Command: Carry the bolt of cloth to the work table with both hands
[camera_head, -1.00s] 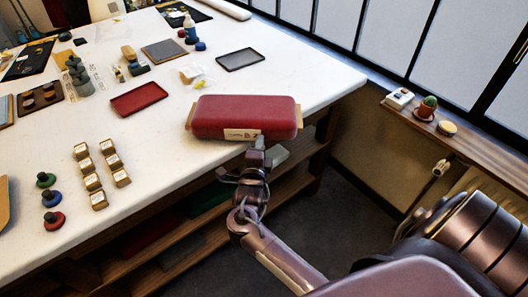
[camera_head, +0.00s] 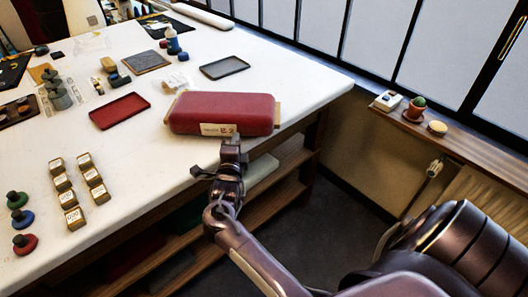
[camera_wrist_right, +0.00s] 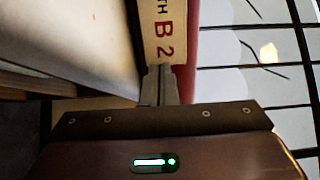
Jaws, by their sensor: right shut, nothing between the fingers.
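The bolt of cloth (camera_head: 222,108) is a dark red, rounded roll with tan ends and a pale label reading B 2. It lies lengthwise over the near right edge of the white work table (camera_head: 140,165); I cannot tell if its whole underside rests there. My right gripper (camera_head: 230,146) is shut with nothing between its fingers, just in front of the label. In the right wrist view its closed fingertips (camera_wrist_right: 160,85) point at the label (camera_wrist_right: 162,35) and are at or very near it. My left gripper is not in view.
Several small labelled blocks (camera_head: 75,190) and coloured knobs stand at the near left. A window ledge (camera_head: 465,142) with a potted cactus is on the right. Open shelves are below the table.

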